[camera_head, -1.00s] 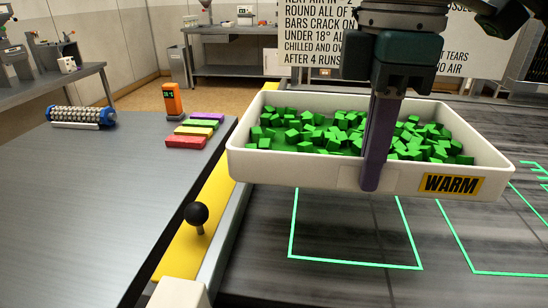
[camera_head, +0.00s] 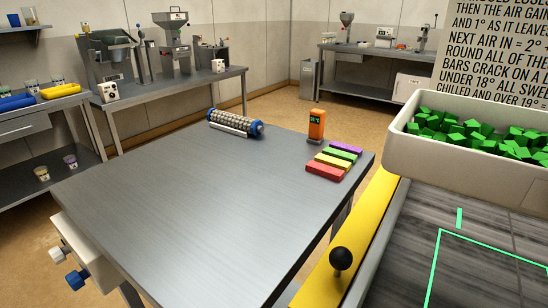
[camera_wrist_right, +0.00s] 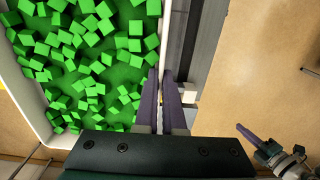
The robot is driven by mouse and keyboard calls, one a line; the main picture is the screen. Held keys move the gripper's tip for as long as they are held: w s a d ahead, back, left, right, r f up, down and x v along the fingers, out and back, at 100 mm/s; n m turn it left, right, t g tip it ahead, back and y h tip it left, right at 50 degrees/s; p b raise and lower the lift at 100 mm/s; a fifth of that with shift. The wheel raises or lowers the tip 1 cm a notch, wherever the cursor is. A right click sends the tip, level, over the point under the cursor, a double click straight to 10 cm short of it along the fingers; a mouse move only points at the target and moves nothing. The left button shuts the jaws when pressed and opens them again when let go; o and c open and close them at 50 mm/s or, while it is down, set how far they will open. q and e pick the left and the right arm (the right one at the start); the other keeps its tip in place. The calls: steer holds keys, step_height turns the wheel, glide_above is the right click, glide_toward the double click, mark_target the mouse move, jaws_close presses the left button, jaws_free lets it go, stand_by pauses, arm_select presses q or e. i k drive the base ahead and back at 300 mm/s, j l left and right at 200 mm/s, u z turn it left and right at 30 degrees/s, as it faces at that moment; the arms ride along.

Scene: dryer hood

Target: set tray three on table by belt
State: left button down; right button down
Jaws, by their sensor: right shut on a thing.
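A white tray (camera_head: 470,182) full of green cubes (camera_head: 470,130) is at the right edge of the head view, above the dark belt (camera_head: 405,262); its right part is cut off. In the right wrist view the tray (camera_wrist_right: 153,22) lies under my right gripper (camera_wrist_right: 160,88), whose purple fingers are shut on its wall. The right gripper is out of the head view. The grey metal table (camera_head: 190,210) by the belt stands left of the tray. My left gripper (camera_wrist_right: 250,133) seems to show at the lower right of the wrist view, apart from the tray; its opening is unclear.
On the table's far side are a roller (camera_head: 235,124), an orange meter (camera_head: 317,126) and coloured bars (camera_head: 335,160). The table's near and middle parts are clear. A yellow rail (camera_head: 362,225) with a black knob (camera_head: 340,259) runs between table and belt.

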mark_target(184, 193)
steer(key=i+j+z, duration=0.15)
steer(key=j, duration=0.65)
steer(key=i+j+z, duration=0.15)
steer(key=j, duration=0.65)
steer(key=i+j+z, duration=0.1)
steer(key=j, duration=0.75)
steer(key=i+j+z, duration=0.15)
steer(key=j, duration=0.7)
